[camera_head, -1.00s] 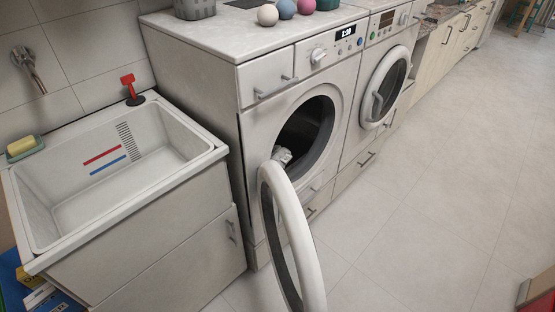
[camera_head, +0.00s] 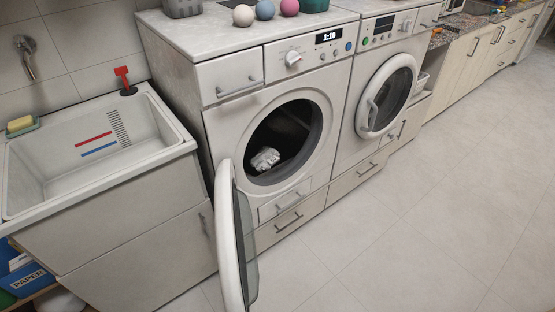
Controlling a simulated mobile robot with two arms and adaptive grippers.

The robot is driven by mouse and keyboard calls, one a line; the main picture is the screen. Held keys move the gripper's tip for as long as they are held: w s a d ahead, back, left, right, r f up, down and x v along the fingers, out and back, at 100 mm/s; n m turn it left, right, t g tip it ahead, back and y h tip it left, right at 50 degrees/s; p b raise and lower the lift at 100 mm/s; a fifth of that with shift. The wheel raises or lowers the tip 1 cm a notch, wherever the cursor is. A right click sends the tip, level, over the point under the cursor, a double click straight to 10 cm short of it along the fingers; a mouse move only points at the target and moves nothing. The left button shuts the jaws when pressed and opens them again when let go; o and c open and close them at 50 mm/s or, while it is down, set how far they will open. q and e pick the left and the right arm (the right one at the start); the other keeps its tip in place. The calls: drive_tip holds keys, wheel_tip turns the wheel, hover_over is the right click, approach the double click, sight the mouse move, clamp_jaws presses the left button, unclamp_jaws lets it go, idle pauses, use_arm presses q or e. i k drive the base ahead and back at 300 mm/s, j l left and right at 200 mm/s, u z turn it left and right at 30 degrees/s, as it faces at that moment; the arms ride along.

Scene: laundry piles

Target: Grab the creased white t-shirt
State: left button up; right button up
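A crumpled white cloth (camera_head: 265,159), which looks like the creased white t-shirt, lies inside the drum of the left washing machine (camera_head: 225,120), near the front of the opening. Only a small bunched part of it shows. The machine's round door (camera_head: 228,240) is swung open toward the left front. Neither of my grippers is in view.
A utility sink (camera_head: 70,165) stands left of the machine. A second machine with a shut round door (camera_head: 385,97) stands to the right. Colored balls (camera_head: 265,10) sit on top. Blue bins (camera_head: 25,278) are at lower left. The tiled floor (camera_head: 400,230) at right is clear.

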sight(266, 157)
drive_tip(key=i+l+u, duration=0.3)
drive_tip(key=l, duration=0.3)
drive_tip(key=i+l+u, duration=0.3)
drive_tip(key=l, duration=0.45)
drive_tip(key=i+l+u, duration=0.2)
drive_tip(key=l, duration=0.15)
drive_tip(key=i+l+u, duration=0.15)
drive_tip(key=l, duration=0.25)
